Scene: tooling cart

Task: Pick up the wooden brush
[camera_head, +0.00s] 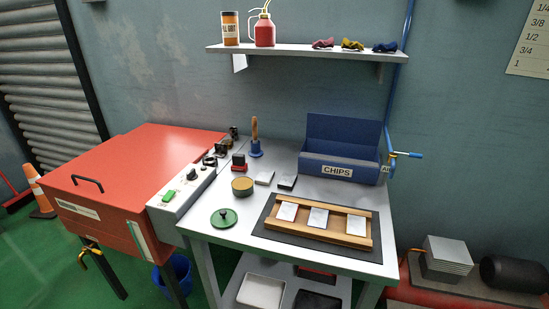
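An upright thing with a wooden handle (254,128) stands at the back of the grey bench, left of the blue CHIPS bin. It is the closest match to the wooden brush. Its lower part is blue (256,150) and flares at the bottom. I cannot tell whether this is a holder or part of the brush, and no bristles show. Neither of my grippers is in view.
The bench (205,223) also bears a round tin (242,187), a green disc with a knob (224,217), a red-and-black block (239,162), the CHIPS bin (338,171) and a wooden frame (263,227) with pale plates. A red cabinet (110,200) adjoins left; a shelf (300,51) hangs above.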

